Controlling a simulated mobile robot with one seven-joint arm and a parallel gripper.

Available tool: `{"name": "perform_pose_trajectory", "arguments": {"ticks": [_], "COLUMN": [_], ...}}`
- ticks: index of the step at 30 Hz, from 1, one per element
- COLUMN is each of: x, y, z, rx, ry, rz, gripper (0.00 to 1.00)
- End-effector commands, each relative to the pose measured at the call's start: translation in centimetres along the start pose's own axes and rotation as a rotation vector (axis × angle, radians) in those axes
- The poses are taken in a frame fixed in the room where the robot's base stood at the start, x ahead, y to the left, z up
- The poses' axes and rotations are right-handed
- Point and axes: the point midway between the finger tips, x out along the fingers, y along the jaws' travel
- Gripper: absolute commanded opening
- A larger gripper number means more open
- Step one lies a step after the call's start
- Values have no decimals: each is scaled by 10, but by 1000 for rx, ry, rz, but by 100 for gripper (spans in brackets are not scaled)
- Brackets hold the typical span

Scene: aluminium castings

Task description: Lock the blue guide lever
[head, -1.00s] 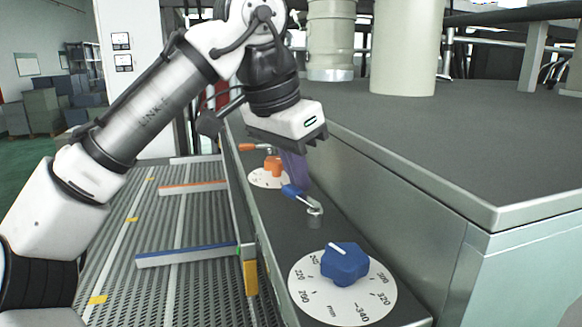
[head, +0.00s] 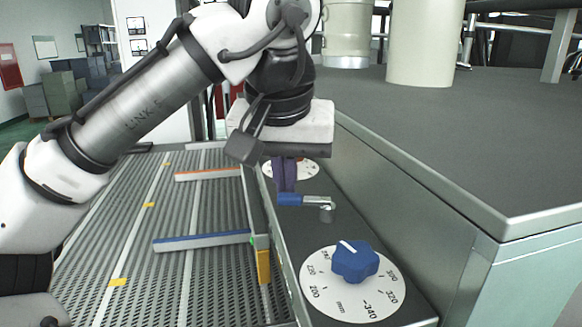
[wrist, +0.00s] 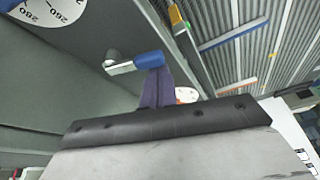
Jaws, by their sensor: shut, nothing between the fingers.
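The blue guide lever (head: 290,199) has a blue grip and a metal arm that runs right to its pivot (head: 326,208) on the dark ledge. In the head view the grip points left, toward the conveyor. The lever also shows in the wrist view (wrist: 148,60). My gripper (head: 286,190) is shut and empty, with its purple fingers pointing down just behind the blue grip. In the wrist view the fingertips (wrist: 155,75) are right against or very near the grip; I cannot tell if they touch.
A blue knob (head: 354,261) on a white dial (head: 330,298) stands nearer on the ledge. Another white dial (head: 302,171) is partly hidden behind my gripper. A grey cabinet wall (head: 420,210) rises on the right. The slatted conveyor (head: 205,215) with a blue guide rail (head: 200,241) is on the left.

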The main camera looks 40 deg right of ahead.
Motion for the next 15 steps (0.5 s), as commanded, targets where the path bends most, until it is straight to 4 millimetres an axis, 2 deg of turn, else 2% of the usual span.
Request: {"name": "perform_pose_trajectory", "arguments": {"ticks": [15], "x": [-6], "y": [-1], "z": [15], "rx": [4], "ry": [-1], "rz": [2], "gripper": [0]}}
